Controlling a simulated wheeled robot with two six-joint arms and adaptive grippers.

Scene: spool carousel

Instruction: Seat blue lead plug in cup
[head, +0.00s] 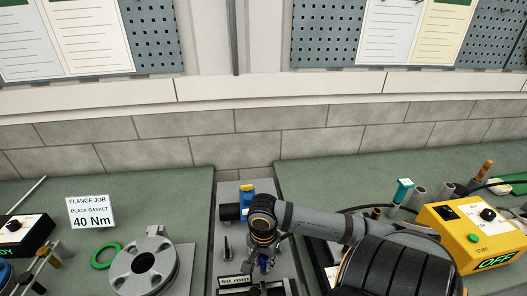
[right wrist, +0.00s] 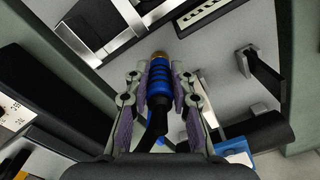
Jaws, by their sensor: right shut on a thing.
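The blue lead plug (right wrist: 159,84) has a ribbed blue body, a brass-coloured tip and a black tail. My right gripper (right wrist: 160,70) is shut on it, one finger pad on each side, with the tip pointing away from the wrist. In the head view a bit of the blue plug (head: 264,263) shows below my right wrist, and most of the gripper is hidden. I cannot tell which thing is the plug's cup. Several grey cylinders (head: 418,196) stand on the right bench. My left gripper is not in view.
A grey tray (head: 229,191) lies between two green benches, with a blue and black device (head: 246,199) and a "50 mm" label (head: 236,281). The left bench holds a flange (head: 129,271), green ring (head: 106,255) and sign (head: 90,212). A yellow "OFF" box (head: 462,232) stands right.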

